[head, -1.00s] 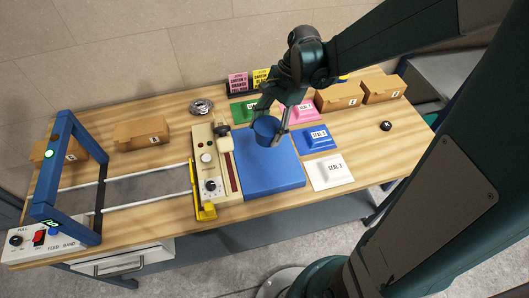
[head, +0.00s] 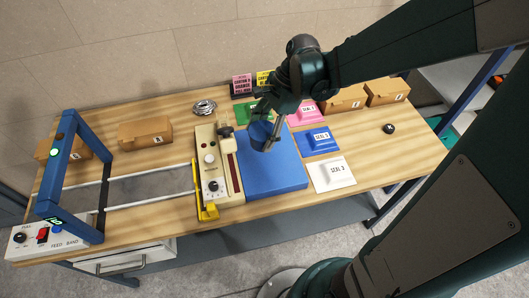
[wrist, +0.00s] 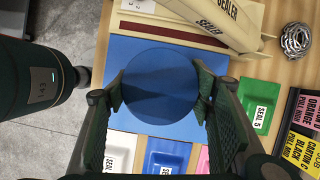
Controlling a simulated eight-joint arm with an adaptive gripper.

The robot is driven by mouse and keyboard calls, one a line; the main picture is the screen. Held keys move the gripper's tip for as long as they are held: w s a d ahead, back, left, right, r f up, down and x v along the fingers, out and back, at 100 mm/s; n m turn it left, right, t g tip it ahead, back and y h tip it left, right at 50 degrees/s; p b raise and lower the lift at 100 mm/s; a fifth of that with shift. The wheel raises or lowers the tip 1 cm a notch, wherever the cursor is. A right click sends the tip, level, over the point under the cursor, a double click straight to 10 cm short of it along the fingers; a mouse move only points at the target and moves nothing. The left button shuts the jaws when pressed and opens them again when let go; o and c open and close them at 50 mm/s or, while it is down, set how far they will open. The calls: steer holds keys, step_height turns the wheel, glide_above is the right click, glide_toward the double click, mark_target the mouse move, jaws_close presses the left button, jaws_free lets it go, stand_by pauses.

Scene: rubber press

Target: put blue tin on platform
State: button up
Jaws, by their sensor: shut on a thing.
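The blue tin (head: 261,135) is a round blue cylinder held upright or nearly so. My gripper (head: 268,133) is shut on its sides, and in the wrist view the fingers clasp the tin (wrist: 158,85) from left and right. The blue platform (head: 275,180) is a flat square slab right of the sealer. The tin is over its back part in the head view. I cannot tell whether the tin's base touches the platform.
The cream sealer (head: 211,160) stands against the platform's left side. Right of it are a blue seal tray (head: 316,146), a white one (head: 331,180) and a pink one (head: 306,113). Cartons (head: 145,132) and a metal coil (head: 204,107) stand further back. A blue frame (head: 70,200) is at left.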

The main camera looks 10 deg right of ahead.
steer(key=shift+f, duration=2.55)
steer(key=shift+f+b, duration=0.4)
steer(key=shift+f, duration=1.7)
steer(key=shift+f, duration=0.1)
steer(key=o, duration=1.3)
steer(key=shift+c, duration=0.2)
steer(key=v, duration=1.2)
steer(key=shift+p, duration=0.45)
